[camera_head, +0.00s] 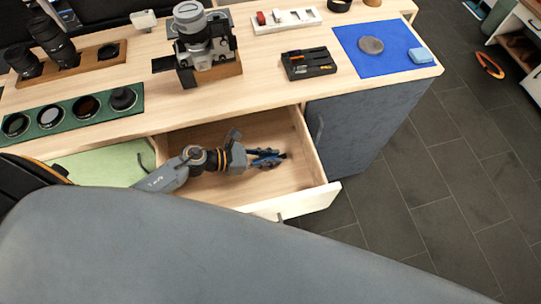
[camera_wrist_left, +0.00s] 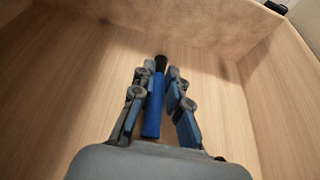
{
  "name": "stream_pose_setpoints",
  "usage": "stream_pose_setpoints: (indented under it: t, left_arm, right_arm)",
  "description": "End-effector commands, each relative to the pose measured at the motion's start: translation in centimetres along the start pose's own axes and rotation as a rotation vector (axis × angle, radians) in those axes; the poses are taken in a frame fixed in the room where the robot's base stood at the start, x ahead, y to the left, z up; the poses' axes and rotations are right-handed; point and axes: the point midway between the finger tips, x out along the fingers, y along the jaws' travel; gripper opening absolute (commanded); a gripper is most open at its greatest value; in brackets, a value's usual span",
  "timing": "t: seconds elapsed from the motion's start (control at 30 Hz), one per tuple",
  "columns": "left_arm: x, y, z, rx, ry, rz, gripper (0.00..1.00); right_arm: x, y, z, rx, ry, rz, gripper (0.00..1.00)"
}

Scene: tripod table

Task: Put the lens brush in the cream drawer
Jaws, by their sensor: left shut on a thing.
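The cream drawer (camera_head: 309,203) is pulled open below the tabletop, with a pale wooden inside. My left gripper (camera_head: 268,158) is inside the drawer's outline, reaching in from the left. The lens brush is a blue stick with a black end; it shows best in the left wrist view (camera_wrist_left: 154,108). It lies between the two fingers of the left gripper (camera_wrist_left: 162,95), which is shut on it. Drawer floor and walls surround the gripper in the wrist view. Whether the brush touches the drawer floor I cannot tell. My right gripper is not in view.
The wooden tabletop (camera_head: 190,112) holds a camera (camera_head: 203,40), a green filter tray (camera_head: 72,114), a black tray (camera_head: 308,64) and a blue mat (camera_head: 386,42). A dark grey cabinet door (camera_head: 365,125) stands right of the drawer. The drawer floor around the gripper looks empty.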

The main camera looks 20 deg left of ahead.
Motion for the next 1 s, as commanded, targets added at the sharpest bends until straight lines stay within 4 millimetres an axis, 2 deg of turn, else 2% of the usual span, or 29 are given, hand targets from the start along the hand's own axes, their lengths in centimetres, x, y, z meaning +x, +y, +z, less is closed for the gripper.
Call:
stream_pose_setpoints:
  t: [0.03, 0.1, 0.13, 0.4, 0.53, 0.6, 1.0]
  left_arm:
    - [0.0, 0.0, -0.1, 0.0, 0.0, 0.0, 0.21]
    - [0.0, 0.0, 0.0, 0.0, 0.0, 0.0, 0.35]
    - [0.0, 0.0, 0.0, 0.0, 0.0, 0.0, 0.37]
    - [0.0, 0.0, 0.0, -0.001, 0.0, 0.0, 0.37]
    - [-0.3, 0.0, 0.7, -0.001, 0.0, 0.001, 0.37]
    - [-1.3, 0.0, 0.0, -0.001, 0.003, 0.001, 0.37]
    - [-9.6, -0.1, 0.0, -0.001, 0.004, -0.001, 0.37]
  right_arm:
    - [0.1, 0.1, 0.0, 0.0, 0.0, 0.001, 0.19]
    - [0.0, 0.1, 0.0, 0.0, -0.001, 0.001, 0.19]
    - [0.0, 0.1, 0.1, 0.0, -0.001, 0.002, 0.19]
    - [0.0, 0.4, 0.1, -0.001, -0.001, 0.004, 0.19]
    - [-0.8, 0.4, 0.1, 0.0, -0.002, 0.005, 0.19]
    - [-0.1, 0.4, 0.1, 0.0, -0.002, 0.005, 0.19]
    - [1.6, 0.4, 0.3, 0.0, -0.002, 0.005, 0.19]
